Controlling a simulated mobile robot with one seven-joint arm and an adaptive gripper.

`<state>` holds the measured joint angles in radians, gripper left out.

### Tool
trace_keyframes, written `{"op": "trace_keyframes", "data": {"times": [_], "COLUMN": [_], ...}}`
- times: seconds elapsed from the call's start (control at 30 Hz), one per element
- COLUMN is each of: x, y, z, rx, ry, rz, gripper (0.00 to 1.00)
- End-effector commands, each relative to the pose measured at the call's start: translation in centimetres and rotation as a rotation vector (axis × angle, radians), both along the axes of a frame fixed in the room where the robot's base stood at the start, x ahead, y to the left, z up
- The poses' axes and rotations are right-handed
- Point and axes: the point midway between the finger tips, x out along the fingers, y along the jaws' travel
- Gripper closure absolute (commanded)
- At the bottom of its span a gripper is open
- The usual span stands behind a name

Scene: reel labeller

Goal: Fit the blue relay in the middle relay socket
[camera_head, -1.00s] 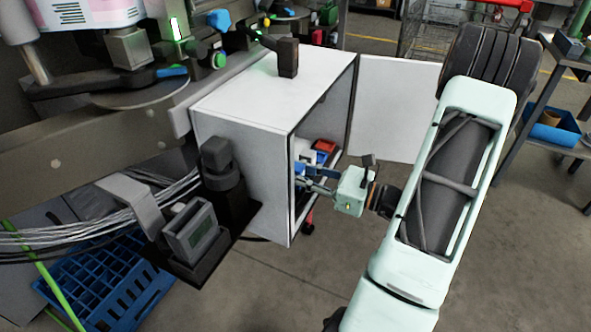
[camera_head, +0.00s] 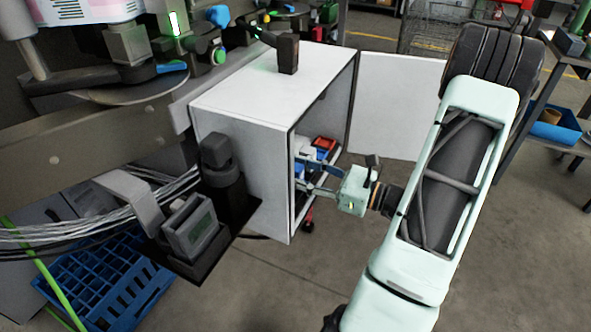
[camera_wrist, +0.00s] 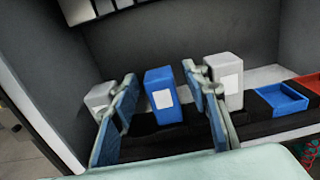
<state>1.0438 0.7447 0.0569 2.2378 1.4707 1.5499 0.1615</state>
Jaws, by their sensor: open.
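The blue relay (camera_wrist: 157,82), with a white label, stands upright in the wrist view, between a white relay (camera_wrist: 98,97) on the left and a taller-looking white relay (camera_wrist: 225,72) on the right. It stands at the middle place of a dark socket row (camera_wrist: 255,128); its foot is partly hidden, so I cannot tell how deep it sits. My gripper (camera_wrist: 160,73) is open, one blue-padded finger on each side of the blue relay, with visible gaps. In the head view my gripper (camera_head: 303,174) reaches into the open cabinet, where the blue relay cannot be made out.
A blue tray (camera_wrist: 283,98) and a red tray (camera_wrist: 308,85) lie right of the relays. The white cabinet (camera_head: 250,95) has close side walls, and its door (camera_head: 400,105) stands open. The floor in front is clear.

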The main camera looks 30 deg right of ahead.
Motion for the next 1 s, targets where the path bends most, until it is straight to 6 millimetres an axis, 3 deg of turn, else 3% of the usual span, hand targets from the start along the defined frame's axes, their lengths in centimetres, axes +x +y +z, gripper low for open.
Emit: {"op": "trace_keyframes", "data": {"times": [0.5,0.7,1.0], "x": [-7.7,-8.8,-8.9], "y": [-6.1,-6.9,-7.0], "z": [0.0,0.0,0.0], "rx": [-0.001,0.000,0.000], "ry": [0.000,0.001,0.001], "rz": [-0.004,-0.001,-0.001], "gripper": [0.58,0.58,0.58]}}
